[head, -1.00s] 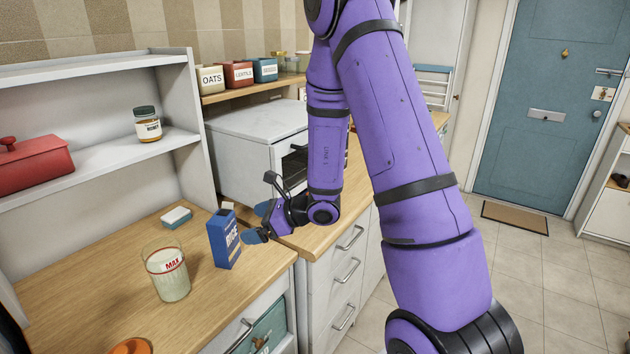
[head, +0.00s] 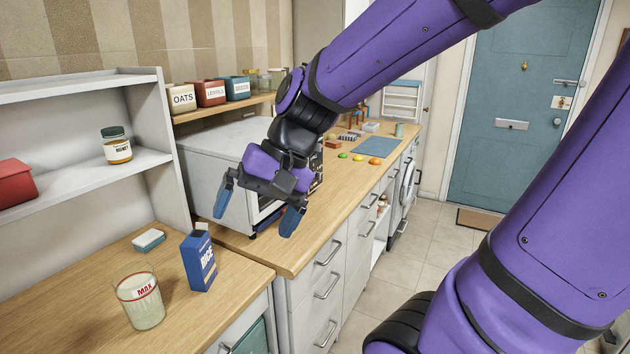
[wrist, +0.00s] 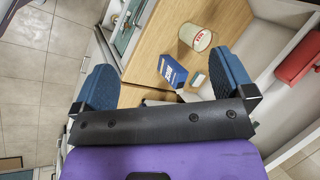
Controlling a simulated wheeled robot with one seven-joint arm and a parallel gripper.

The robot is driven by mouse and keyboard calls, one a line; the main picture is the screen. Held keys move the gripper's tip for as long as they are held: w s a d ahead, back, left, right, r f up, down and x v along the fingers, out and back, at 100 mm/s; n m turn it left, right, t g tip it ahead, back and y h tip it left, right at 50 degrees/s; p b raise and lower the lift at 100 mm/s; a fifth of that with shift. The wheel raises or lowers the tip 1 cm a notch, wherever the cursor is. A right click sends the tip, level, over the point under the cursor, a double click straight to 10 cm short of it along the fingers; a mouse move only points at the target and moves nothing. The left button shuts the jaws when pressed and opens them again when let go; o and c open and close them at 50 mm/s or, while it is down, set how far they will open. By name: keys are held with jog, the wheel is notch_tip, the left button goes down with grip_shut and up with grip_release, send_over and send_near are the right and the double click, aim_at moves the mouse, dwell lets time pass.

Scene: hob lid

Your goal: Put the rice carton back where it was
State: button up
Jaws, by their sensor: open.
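The blue rice carton (head: 199,262) stands upright on the wooden counter, near its front right corner, just behind the glass jug. In the wrist view the carton (wrist: 172,72) shows between the fingers but some way beyond them. My gripper (head: 253,222) is open and empty, raised above the counter to the right of the carton and in front of the white oven. Its two blue fingers are spread wide and point down. In the wrist view my gripper (wrist: 165,85) has nothing between its jaws.
A measuring glass (head: 141,300) with pale contents stands close to the carton. A small sponge-like block (head: 148,241) lies behind it. A white shelf unit (head: 165,150) holds a honey jar (head: 117,145) and a red box (head: 15,184). The white oven (head: 215,165) stands behind my gripper.

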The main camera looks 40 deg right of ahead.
jog(key=s+d+r+n+t+h, duration=0.3)
jog(key=s+d+r+n+h, duration=0.2)
jog(key=s+d, duration=0.1)
jog(key=shift+s+r+h, duration=0.15)
jog(key=shift+r+h, duration=0.1)
jog(key=shift+h, duration=0.05)
